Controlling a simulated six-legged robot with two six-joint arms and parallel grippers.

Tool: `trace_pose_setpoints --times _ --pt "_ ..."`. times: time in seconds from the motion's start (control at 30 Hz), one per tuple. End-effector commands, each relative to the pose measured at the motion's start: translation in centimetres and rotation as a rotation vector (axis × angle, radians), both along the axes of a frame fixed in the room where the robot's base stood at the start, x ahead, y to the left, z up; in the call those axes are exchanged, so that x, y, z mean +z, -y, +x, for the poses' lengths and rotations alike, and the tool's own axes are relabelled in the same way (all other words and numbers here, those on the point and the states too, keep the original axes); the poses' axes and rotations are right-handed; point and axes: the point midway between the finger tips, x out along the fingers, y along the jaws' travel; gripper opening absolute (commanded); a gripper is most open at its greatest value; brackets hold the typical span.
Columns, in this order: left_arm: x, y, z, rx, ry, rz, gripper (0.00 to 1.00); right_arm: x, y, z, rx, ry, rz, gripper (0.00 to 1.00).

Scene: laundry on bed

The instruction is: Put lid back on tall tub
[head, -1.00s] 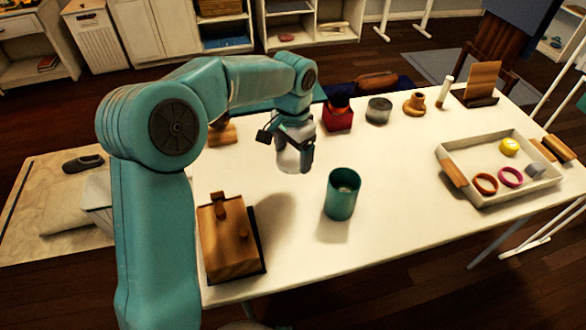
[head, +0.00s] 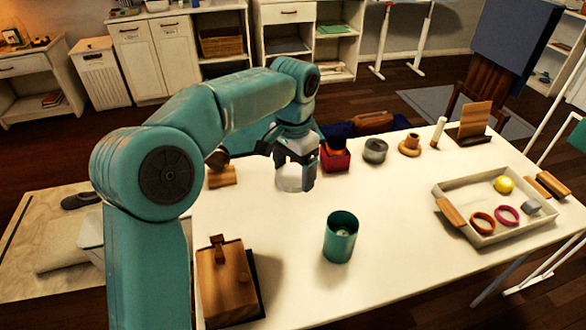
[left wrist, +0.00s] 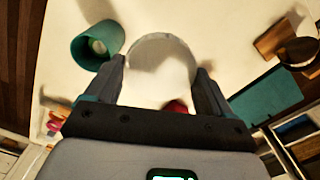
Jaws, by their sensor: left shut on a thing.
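The tall tub (head: 340,240) is a teal, open-topped cylinder standing upright on the white table. Something small and pale lies inside it. It also shows at upper left in the left wrist view (left wrist: 84,47). My left gripper (head: 295,168) is shut on a round, pale, clear-looking piece, which looks like the lid (head: 290,180). Its curved rim shows between the fingers in the left wrist view (left wrist: 160,40). The gripper is behind and left of the tub in the head view, apart from it, and seems above the table. My right gripper is not in view.
A wooden box (head: 226,285) stands front left on the table. A red box (head: 335,158), a grey round container (head: 375,150) and a wooden piece (head: 409,146) line the back. A white tray (head: 480,235) with several small things is at right. Table around the tub is clear.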

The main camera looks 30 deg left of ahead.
Motion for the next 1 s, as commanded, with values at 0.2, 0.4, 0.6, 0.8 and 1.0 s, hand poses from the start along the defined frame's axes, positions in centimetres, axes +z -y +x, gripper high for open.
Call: trace_pose_setpoints --times 0.2,0.4,0.6,0.8,1.0 --pt "-3.2 6.7 -0.5 0.121 -0.005 0.001 0.55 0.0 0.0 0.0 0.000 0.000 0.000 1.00" --pt "-5.2 10.6 -1.5 0.221 -0.002 0.000 0.55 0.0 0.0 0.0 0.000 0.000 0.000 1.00" --pt "-5.3 10.7 -1.5 0.230 0.000 0.000 0.55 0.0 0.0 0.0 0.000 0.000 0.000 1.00" --pt "-5.3 10.7 -1.5 0.229 -0.001 0.000 0.55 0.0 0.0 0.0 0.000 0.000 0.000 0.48" --pt "-5.3 10.7 -1.5 0.229 -0.001 0.000 0.55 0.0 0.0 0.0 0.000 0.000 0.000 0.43"
